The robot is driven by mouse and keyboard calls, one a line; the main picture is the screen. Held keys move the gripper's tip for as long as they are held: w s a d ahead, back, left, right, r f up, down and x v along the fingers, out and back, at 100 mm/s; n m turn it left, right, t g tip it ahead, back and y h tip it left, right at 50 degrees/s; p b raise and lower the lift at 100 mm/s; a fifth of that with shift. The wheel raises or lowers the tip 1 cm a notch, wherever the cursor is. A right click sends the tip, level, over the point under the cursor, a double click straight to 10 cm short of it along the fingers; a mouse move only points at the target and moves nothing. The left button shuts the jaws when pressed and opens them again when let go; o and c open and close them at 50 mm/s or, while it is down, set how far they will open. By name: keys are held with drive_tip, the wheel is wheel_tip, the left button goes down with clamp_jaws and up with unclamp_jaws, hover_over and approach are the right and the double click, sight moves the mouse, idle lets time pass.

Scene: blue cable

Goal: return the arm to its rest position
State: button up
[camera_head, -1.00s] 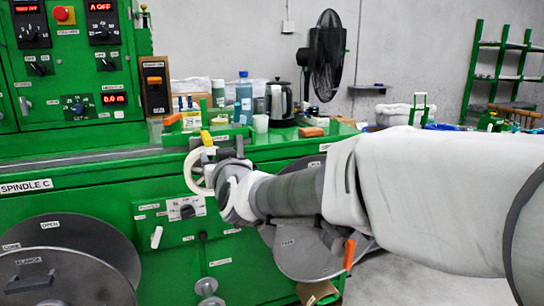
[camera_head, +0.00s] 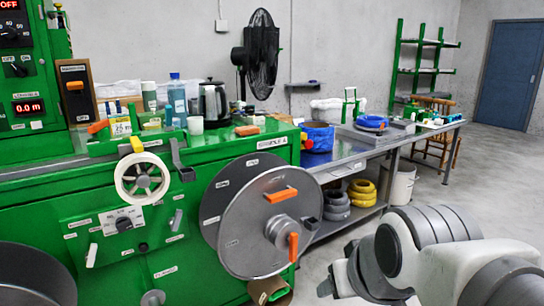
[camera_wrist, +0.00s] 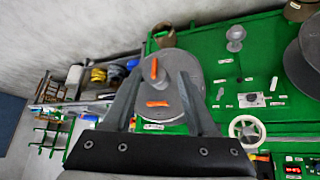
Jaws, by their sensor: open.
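My arm (camera_head: 440,250) is drawn in at the lower right of the head view, in front of the bench and clear of the green machine. My gripper (camera_head: 335,285) is partly visible at the bottom there, dark grey. In the wrist view, my gripper (camera_wrist: 159,74) has its two fingers apart with nothing held between them. Beyond the fingers in that view is the grey spool disc (camera_wrist: 168,92) with orange handles. No contact between the gripper and the machine shows.
The green machine (camera_head: 60,190) fills the left, with a white handwheel (camera_head: 142,180) and a large spool disc (camera_head: 260,220) on its front. A metal bench (camera_head: 345,150) carries a blue cable coil (camera_head: 371,122). Yellow coils (camera_head: 362,190) lie underneath. Floor (camera_head: 480,180) is open at right.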

drive_tip(key=s+d+f+m+g+p, duration=0.1)
drive_tip(key=s+d+m+g, duration=0.1)
drive_tip(key=s+d, duration=0.3)
wheel_tip(320, 180, up, 25)
drive_tip(key=a+p, duration=0.1)
drive_tip(key=p, duration=2.4)
drive_tip(key=shift+s+a+n+h, duration=0.3)
drive_tip(key=shift+s+a+h, duration=0.05)
drive_tip(key=shift+h, duration=0.05)
